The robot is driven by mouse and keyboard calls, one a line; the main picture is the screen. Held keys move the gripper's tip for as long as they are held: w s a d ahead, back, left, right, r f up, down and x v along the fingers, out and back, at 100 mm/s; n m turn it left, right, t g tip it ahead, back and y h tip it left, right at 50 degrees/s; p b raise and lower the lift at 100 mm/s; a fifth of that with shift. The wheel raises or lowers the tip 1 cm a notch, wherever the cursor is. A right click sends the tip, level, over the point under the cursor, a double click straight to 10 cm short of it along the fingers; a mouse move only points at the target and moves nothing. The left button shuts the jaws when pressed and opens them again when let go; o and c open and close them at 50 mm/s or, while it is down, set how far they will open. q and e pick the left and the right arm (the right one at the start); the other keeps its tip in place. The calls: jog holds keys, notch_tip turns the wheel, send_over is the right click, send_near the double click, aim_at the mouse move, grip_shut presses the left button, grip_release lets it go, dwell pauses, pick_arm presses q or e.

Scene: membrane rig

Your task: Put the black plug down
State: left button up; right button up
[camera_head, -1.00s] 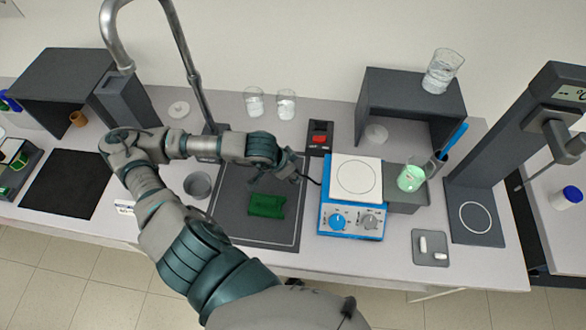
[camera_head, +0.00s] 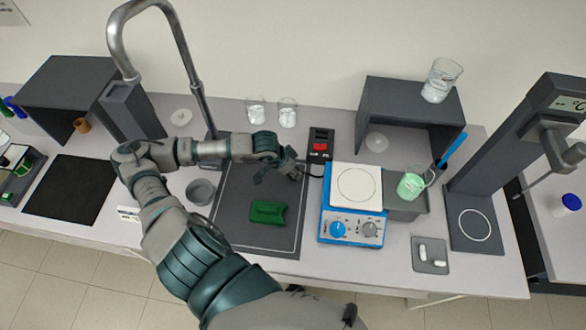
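My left gripper (camera_head: 283,168) is over the back right part of the dark grey mat with a pale outline (camera_head: 232,212). Its dark fingers are small, and I cannot make out whether they are apart or closed. A thin black cable (camera_head: 314,176) runs from the left side of the blue hotplate (camera_head: 345,232) to the gripper's right side. The black plug cannot be told apart from the dark fingers at the cable's end. My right gripper is out of view.
A black box with a red switch (camera_head: 320,146) stands just right of the gripper. A green block (camera_head: 268,212) lies on the mat in front. Two glass beakers (camera_head: 287,112) stand behind. A metal tap (camera_head: 190,75) rises behind my forearm.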

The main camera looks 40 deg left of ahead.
pick_arm(q)
jog(key=o, duration=0.4)
jog(key=v, duration=1.2)
jog(key=shift+b, duration=0.3)
